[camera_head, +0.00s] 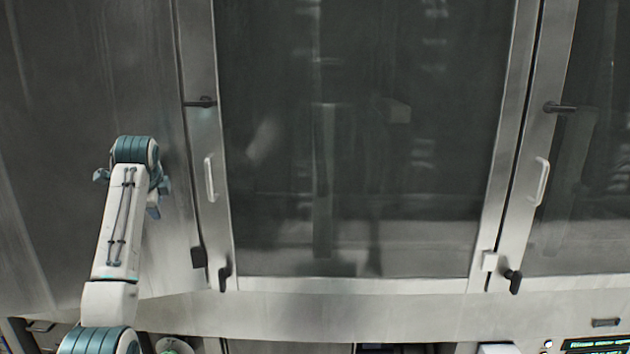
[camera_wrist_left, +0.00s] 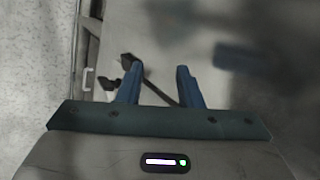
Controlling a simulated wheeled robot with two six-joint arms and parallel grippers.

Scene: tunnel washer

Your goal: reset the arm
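My left arm (camera_head: 120,225) rises at the left of the head view, in front of the washer's steel front. Its gripper is mostly hidden behind the wrist there. In the left wrist view the two blue fingers of my left gripper (camera_wrist_left: 158,80) stand apart with a clear gap and nothing held between them. A dark latch (camera_wrist_left: 127,61) and a thin dark bar show beyond the fingers; I cannot tell how far off they are. My right gripper is in neither view.
The washer has a large glass door (camera_head: 360,140) with a pale handle (camera_head: 210,178), and a second door at right with its own handle (camera_head: 541,181). Dark latches (camera_head: 224,272) stick out from the frame. A lit panel (camera_head: 597,344) is at lower right.

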